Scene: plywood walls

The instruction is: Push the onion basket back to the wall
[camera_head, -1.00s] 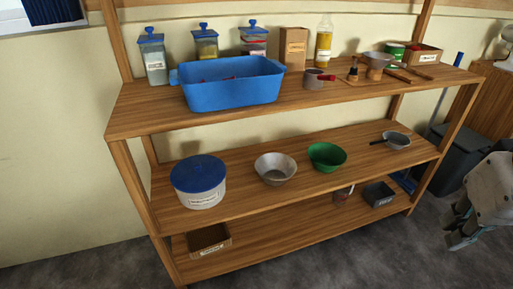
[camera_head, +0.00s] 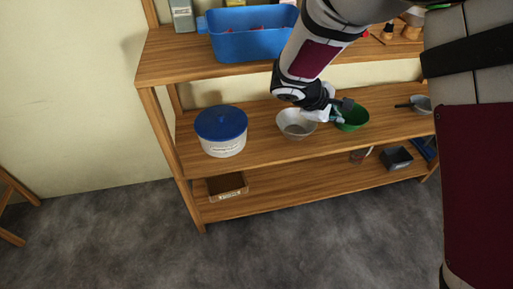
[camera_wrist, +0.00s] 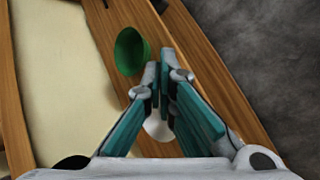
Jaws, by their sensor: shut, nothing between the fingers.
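No basket plainly shows as holding onions. A blue tub (camera_head: 243,46) with some red things in it stands on the top shelf, its right part hidden by my arm. A small brown open box (camera_head: 226,195) with a pale label sits on the bottom shelf near the left end; its contents are too small to tell. My gripper (camera_head: 338,112) is over the middle shelf, by the grey bowl (camera_head: 294,129) and the green bowl (camera_head: 353,122). In the wrist view my gripper (camera_wrist: 162,68) is shut and empty, with the green bowl (camera_wrist: 128,52) beyond its tips.
A white bucket with a blue lid (camera_head: 220,140) stands at the left of the middle shelf. A dark pan (camera_head: 421,104) and a dark grey box (camera_head: 397,157) are at the right. The grey floor (camera_head: 120,230) before the shelf is clear. Wooden legs (camera_head: 12,205) show at far left.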

